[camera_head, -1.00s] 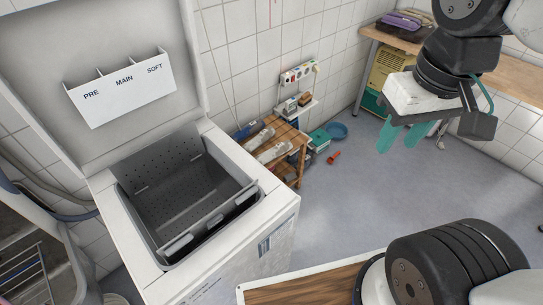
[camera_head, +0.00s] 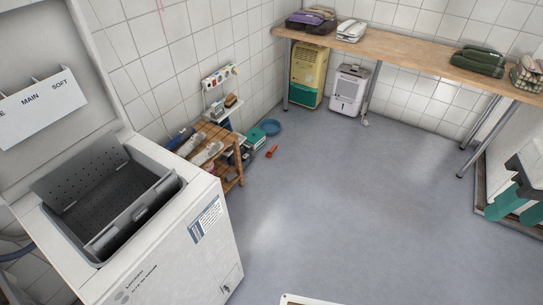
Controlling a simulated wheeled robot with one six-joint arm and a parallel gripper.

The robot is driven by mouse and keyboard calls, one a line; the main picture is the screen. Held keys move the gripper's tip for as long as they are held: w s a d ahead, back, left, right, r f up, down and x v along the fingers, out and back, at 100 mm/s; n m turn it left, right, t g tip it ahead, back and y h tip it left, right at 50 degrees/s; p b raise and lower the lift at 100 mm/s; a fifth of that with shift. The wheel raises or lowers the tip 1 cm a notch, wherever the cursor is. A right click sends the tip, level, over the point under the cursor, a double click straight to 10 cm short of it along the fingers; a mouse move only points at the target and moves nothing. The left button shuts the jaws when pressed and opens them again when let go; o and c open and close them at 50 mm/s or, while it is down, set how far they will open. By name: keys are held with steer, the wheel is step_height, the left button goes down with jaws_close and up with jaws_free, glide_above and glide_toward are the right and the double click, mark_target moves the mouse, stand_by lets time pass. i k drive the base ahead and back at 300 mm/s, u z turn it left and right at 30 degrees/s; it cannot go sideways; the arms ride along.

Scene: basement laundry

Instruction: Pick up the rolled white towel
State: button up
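Two whitish, roll-like things lie side by side on a low wooden rack by the tiled wall: one further back (camera_head: 189,144) and one nearer (camera_head: 206,154). They are small, and I cannot tell for sure whether either is the rolled white towel. A white bundle (camera_head: 351,31) also lies on the long wooden table at the back; its exact form is unclear.
An open top-loading washer (camera_head: 170,245) stands at the left, its lid up. The wooden table (camera_head: 400,45) bears a purple bundle (camera_head: 312,16) and a green one (camera_head: 478,62). A yellow unit (camera_head: 307,75) and a white unit (camera_head: 349,90) stand below. The middle floor is clear.

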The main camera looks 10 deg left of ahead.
mark_target(215, 148)
steer(key=u, duration=0.05)
steer(key=k, duration=0.25)
steer(key=z, duration=0.5)
steer(key=i, duration=1.75)
steer(key=u, duration=1.25)
steer(key=i, duration=1.25)
steer(key=u, duration=1.25)
steer(key=i, duration=0.2)
steer(key=z, duration=0.1)
